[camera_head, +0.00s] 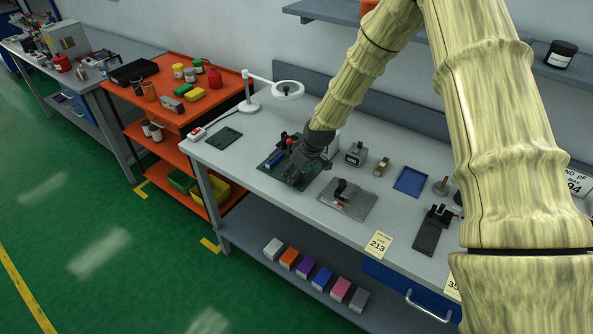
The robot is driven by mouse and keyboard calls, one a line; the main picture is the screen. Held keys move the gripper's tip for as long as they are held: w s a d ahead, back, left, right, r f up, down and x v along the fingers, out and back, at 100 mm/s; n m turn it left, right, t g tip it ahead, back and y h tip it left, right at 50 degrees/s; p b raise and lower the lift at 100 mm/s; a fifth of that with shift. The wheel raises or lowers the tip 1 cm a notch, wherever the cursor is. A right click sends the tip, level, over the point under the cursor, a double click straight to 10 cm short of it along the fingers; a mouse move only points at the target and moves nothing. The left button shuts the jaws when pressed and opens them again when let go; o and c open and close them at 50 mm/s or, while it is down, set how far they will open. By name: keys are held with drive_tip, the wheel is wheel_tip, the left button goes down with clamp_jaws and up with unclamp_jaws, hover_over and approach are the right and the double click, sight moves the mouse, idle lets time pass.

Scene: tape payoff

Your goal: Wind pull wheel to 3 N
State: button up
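My gripper (298,174) is dark grey and points down over a dark green base plate (266,167) on the white bench. A blue bar-shaped part (275,159) and a red round knob (291,141) show just left of the gripper on that plate. I cannot tell which part is the pull wheel; it may be hidden behind my gripper. No force reading is legible. The fingers are small and dark against the fixture, so I cannot tell whether they are open, shut or touching anything.
A grey plate with a black fixture (343,190) stands close right of my gripper. Behind are a small grey meter box (356,154) and a blue tray (411,181). A ring lamp (287,89) stands back left.

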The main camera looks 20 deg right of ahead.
drive_tip(key=shift+w+f, duration=0.1)
drive_tip(key=shift+f, duration=0.1)
drive_tip(key=c, duration=1)
drive_tip(key=shift+o, duration=0.2)
drive_tip(key=shift+a+m+h+b, duration=0.1)
drive_tip(key=shift+m+h+b, duration=0.2)
drive_tip(key=shift+m+b, duration=0.45)
drive_tip(key=shift+m+t+h+b, duration=0.3)
drive_tip(key=shift+m+h+b, duration=0.3)
drive_tip(key=shift+m, duration=1.45)
drive_tip(key=o, duration=1)
drive_tip(key=shift+c, duration=0.2)
